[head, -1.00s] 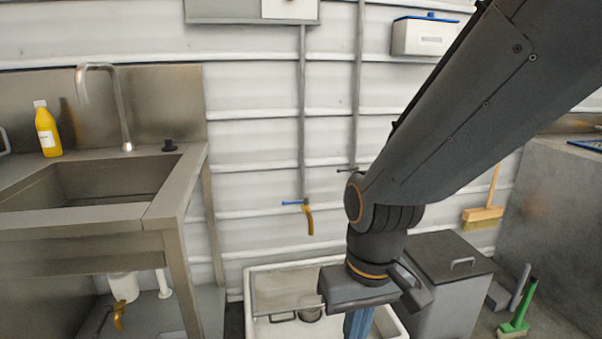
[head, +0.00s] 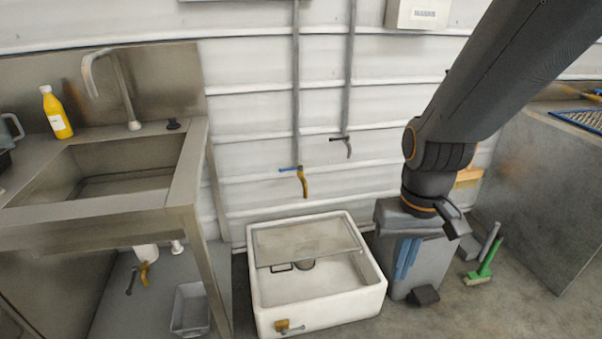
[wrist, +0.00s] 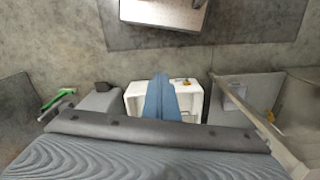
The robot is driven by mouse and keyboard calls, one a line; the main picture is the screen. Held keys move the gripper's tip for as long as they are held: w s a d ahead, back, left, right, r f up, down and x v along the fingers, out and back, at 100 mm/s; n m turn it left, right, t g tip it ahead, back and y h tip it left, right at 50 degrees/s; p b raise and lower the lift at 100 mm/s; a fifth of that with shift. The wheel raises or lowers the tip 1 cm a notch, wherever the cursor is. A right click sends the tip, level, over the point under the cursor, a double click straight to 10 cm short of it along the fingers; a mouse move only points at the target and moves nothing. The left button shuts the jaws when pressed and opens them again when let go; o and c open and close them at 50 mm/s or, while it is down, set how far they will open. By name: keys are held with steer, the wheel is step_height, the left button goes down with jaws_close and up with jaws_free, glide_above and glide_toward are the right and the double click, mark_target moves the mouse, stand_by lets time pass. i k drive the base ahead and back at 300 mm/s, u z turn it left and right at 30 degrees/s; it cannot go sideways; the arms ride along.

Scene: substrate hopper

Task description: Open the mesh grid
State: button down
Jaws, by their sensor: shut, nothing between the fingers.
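A low white sink (head: 318,311) stands on the floor against the wall. A flat grey-tan panel (head: 305,238), which looks like the mesh grid, spans the back half of its basin, with a thin front edge. Its mesh is too fine to make out, and I cannot tell its tilt. A small dark handle-like loop (head: 282,267) shows just below that edge. My gripper (head: 403,272) is shut and empty, its blue fingers pointing down, to the right of the sink in the head view. In the wrist view the fingers (wrist: 160,88) cover part of the white sink (wrist: 135,101).
A grey lidded bin (head: 425,262) stands behind my gripper. A green brush (head: 484,270) lies on the floor at right. A steel sink unit (head: 180,215) stands at left. Taps (head: 301,180) hang on the wall above the white sink. Floor at front right is clear.

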mark_target(356, 246)
steer(key=k, duration=0.65)
steer(key=u, duration=0.55)
steer(key=i, duration=1.75)
steer(key=z, duration=0.55)
